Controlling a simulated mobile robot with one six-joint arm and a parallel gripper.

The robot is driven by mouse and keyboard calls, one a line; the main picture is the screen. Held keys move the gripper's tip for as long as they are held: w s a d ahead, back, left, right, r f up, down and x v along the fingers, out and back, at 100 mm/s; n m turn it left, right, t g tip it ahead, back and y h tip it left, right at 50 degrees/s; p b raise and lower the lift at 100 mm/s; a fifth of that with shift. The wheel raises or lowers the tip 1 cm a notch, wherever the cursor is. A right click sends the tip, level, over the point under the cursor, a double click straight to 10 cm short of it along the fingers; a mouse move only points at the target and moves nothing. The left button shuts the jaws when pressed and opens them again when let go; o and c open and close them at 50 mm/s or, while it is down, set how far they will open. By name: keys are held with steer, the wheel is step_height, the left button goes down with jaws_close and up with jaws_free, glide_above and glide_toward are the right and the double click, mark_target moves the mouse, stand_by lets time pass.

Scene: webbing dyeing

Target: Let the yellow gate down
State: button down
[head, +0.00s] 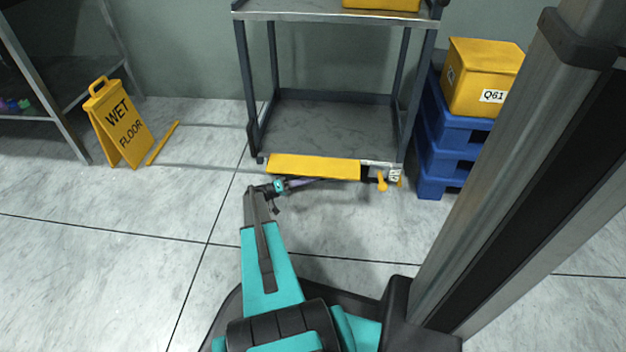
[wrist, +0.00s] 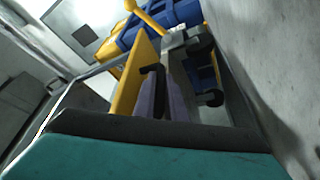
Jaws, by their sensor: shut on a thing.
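The yellow gate (head: 315,167) is a flat yellow panel low at the front of a grey metal cart (head: 325,125), near the floor. My gripper (head: 318,181) reaches along the front of the gate in the head view. In the wrist view my gripper (wrist: 168,95) is shut at the gate's dark piece, and the exact contact is partly hidden. A yellow knob on a lever (head: 382,181) sits just right of the gate.
Blue pallets (head: 440,150) carry a yellow box (head: 484,77) marked Q61 at the right. A wet floor sign (head: 116,122) stands at the left, with a yellow bar (head: 163,143) on the floor beside it. The floor in front of the cart is mostly clear.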

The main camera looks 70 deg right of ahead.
steer(key=c, duration=1.8)
jaws_free()
steer(key=shift+s+d+r, duration=0.15)
steer(key=shift+s+r, duration=0.1)
steer(key=shift+w, duration=0.1)
steer(key=v, duration=0.4)
steer(key=p+v, duration=0.1)
steer(key=v, duration=0.3)
steer(key=p+v, duration=0.1)
steer(key=v, duration=0.2)
steer(key=shift+w+f, duration=0.3)
steer(key=shift+f, duration=0.05)
steer(key=shift+w+a+f+b, duration=0.1)
steer(key=shift+w+a+b, duration=0.25)
steer(key=shift+w+a, duration=0.35)
steer(key=shift+w, duration=0.1)
steer(key=shift+w, duration=0.1)
